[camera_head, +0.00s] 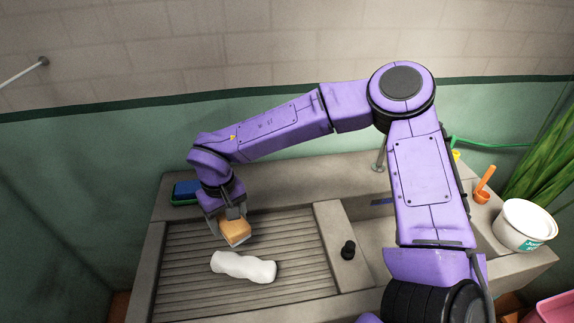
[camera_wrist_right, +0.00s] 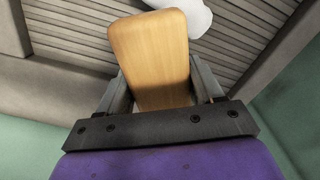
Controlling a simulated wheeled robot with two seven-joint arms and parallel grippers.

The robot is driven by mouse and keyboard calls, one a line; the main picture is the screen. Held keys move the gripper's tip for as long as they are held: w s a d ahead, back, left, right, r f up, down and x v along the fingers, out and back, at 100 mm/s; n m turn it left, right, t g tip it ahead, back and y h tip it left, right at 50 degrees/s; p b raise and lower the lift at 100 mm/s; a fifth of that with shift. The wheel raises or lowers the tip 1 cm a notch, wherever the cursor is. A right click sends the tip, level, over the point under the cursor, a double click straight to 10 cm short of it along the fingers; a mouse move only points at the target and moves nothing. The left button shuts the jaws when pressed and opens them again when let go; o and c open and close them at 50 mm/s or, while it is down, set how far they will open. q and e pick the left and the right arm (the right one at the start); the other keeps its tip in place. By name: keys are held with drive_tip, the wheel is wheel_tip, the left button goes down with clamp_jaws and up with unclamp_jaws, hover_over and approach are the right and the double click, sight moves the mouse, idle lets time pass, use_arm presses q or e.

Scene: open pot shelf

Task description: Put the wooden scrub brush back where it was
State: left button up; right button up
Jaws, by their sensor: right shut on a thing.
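The wooden scrub brush (camera_head: 236,230) is a light-brown wooden block, held over the ribbed washboard area (camera_head: 185,268) of the stone sink. My right gripper (camera_head: 227,218) is shut on it. In the right wrist view the brush's flat wooden back (camera_wrist_right: 152,60) shows between the two fingers of my right gripper (camera_wrist_right: 158,92). Whether the brush touches the ribs beneath cannot be told. My left gripper is in neither view.
A white rolled cloth (camera_head: 243,267) lies on the ribs just in front of the brush. A blue sponge (camera_head: 187,188) sits on a green dish at the back left.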

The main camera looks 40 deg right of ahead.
drive_tip(key=s+d+r+m+b, duration=0.1)
drive_tip(key=d+r+m, duration=0.2)
drive_tip(key=d+m, duration=0.55)
drive_tip(key=d+r+m+b, duration=0.1)
drive_tip(key=d+r+m, duration=0.2)
drive_tip(key=d+m, duration=0.55)
drive_tip(key=m+p, duration=0.2)
drive_tip(key=p, duration=0.2)
hover_over(259, 187)
wheel_tip(259, 187, down, 9)
drive_tip(key=shift+s+f, duration=0.15)
drive_tip(key=shift+f, duration=0.05)
wheel_tip(259, 187, down, 3)
drive_tip(key=shift+r, duration=0.15)
drive_tip(key=shift+w+f, duration=0.2)
drive_tip(key=shift+f, duration=0.15)
